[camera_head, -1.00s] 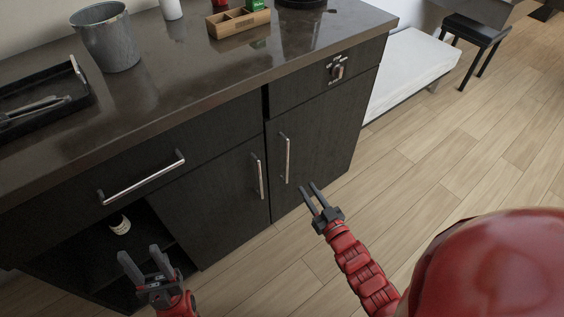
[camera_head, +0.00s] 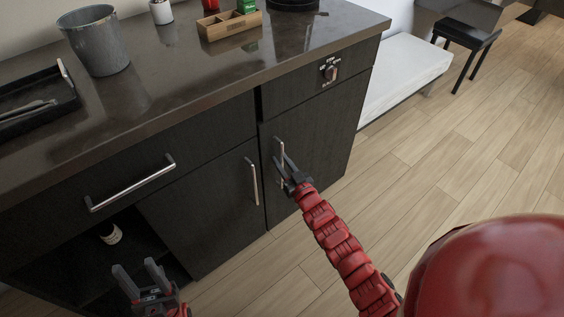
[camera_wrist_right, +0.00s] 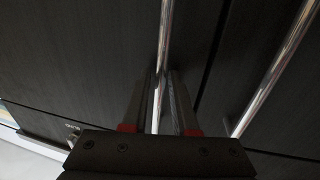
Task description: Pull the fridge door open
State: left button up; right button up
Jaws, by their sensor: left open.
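The fridge door (camera_head: 325,132) is the dark right-hand door under the counter and looks shut. Its upright metal handle (camera_head: 279,147) is near the door's left edge. My right gripper (camera_head: 287,168) is at this handle. In the right wrist view the handle (camera_wrist_right: 166,35) runs between its two fingers (camera_wrist_right: 160,85). The fingers look apart, with narrow gaps on either side of the bar; contact cannot be made out. My left gripper (camera_head: 138,268) is open and empty, low in front of the open shelf at the left.
Another door with a handle (camera_head: 252,181) stands close left of the fridge door. A drawer handle (camera_head: 130,186) juts out further left. The counter (camera_head: 175,85) carries a bucket (camera_head: 98,42), a black tray (camera_head: 30,105) and a wooden box (camera_head: 229,25).

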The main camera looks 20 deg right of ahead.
grip_shut()
dwell(1.3)
